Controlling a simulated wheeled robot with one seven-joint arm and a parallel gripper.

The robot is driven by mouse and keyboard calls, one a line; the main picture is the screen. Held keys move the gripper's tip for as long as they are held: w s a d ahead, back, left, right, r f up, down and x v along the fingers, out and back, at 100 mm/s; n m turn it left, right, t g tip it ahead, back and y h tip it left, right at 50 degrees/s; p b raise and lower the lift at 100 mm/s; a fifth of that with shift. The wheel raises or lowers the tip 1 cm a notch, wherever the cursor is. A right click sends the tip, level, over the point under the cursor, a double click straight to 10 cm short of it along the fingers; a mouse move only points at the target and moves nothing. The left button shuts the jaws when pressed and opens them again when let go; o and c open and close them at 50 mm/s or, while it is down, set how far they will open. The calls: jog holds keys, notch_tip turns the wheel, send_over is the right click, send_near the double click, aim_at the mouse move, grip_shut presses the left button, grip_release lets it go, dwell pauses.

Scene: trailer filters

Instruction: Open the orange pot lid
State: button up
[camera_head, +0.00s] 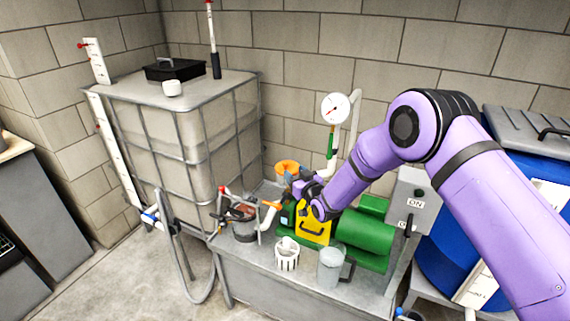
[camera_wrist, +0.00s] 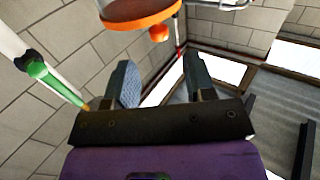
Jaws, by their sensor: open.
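The orange lid (camera_head: 287,166) shows in the head view at the back of the bench, just left of my wrist. In the wrist view an orange round rim (camera_wrist: 142,20) and a small orange knob (camera_wrist: 159,33) appear at the top edge, partly cut off. My gripper (camera_head: 298,182) is close beside the lid in the head view, its fingers hard to make out there. In the wrist view my gripper (camera_wrist: 160,78) has its two fingers wide apart with nothing between them. The knob lies beyond the fingertips, apart from them. The pot's body is mostly hidden.
The bench holds a green motor (camera_head: 365,238), a yellow box (camera_head: 313,230), a white basket (camera_head: 287,254) and a clear jug (camera_head: 330,266). A pressure gauge (camera_head: 335,107) on a pipe rises behind. A caged tank (camera_head: 185,130) stands left, a blue drum (camera_head: 448,250) right.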

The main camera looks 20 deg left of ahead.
aim_at(287, 164)
jog(key=x, duration=0.7)
jog(key=shift+w+a, duration=0.15)
jog(key=shift+w, duration=0.1)
grip_shut()
